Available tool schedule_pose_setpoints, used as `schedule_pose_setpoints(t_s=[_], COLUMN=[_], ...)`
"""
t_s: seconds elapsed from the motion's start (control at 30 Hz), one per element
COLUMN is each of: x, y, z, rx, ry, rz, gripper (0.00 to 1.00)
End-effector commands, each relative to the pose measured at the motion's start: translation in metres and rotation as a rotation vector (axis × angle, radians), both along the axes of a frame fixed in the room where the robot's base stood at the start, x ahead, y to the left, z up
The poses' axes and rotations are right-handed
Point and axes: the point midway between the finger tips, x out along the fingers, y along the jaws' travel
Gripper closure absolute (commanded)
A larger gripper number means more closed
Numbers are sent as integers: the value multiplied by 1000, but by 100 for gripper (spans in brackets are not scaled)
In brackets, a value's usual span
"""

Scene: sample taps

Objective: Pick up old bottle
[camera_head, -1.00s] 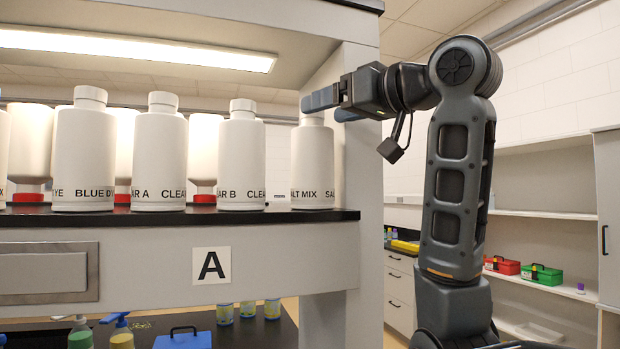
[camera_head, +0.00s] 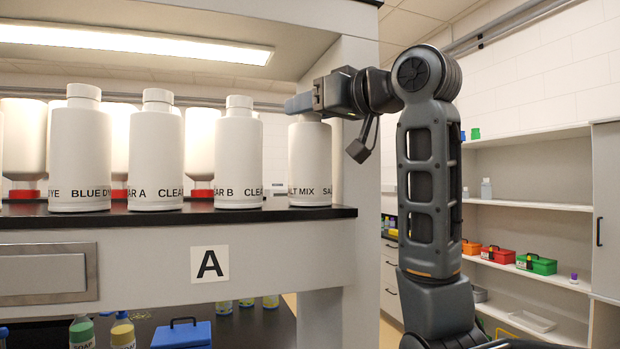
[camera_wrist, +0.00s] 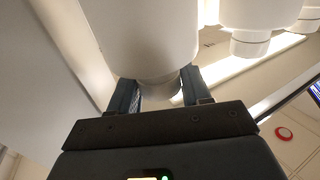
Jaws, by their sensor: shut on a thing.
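A white bottle labelled SALT MIX (camera_head: 310,165) stands upright at the right end of the row on the black shelf (camera_head: 180,218). My gripper (camera_head: 299,103) reaches in from the right at the height of its cap. In the wrist view my gripper (camera_wrist: 160,88) has a finger on each side of the neck and cap of a white bottle (camera_wrist: 148,40) and is shut on it. The bottle's base looks level with the shelf; I cannot tell if any gap lies under it. The finger contact is partly hidden in the head view.
White bottles labelled CLEAR B (camera_head: 238,155), CLEAR A (camera_head: 156,155) and BLUE DYE (camera_head: 80,150) stand to the left. Large inverted bottles hang behind them. A shelf post (camera_head: 357,130) rises close on the right. A blue box (camera_head: 182,334) sits below.

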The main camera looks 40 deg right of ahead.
Motion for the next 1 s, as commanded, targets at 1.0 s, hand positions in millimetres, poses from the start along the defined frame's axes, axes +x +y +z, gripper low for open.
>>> schedule_pose_setpoints(t_s=[1.0], x=[0], y=[0], z=[3], rx=[-1], ry=[-2], rz=[0], gripper=[100])
